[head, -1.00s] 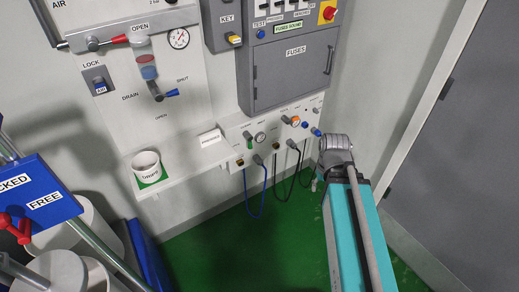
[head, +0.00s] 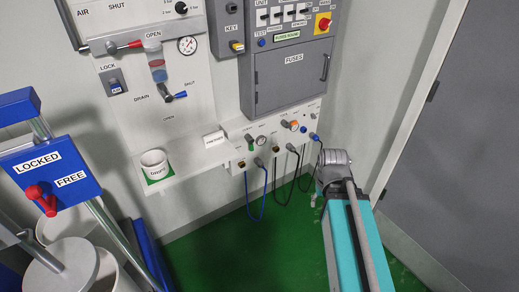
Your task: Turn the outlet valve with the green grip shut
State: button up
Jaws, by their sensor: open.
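A low white panel (head: 280,136) on the back wall carries a row of small valves and fittings. One small green grip (head: 250,146) shows toward its left part, beside a gauge (head: 261,140). It is too small here to tell which way the grip points. My teal arm comes up from the bottom right, and its grey joint is right of the panel, apart from the green grip. I cannot make out my gripper's fingers.
Blue and black hoses (head: 262,205) hang below the panel. A white cup (head: 154,165) stands on the shelf to the left. A grey fuse cabinet (head: 292,75) is above. A blue LOCKED/FREE box (head: 50,165) with a red handle is at left. A grey door (head: 440,150) is right.

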aim_at(249, 138)
jog(key=u, duration=0.15)
jog(key=i, duration=0.9)
jog(key=z, duration=0.1)
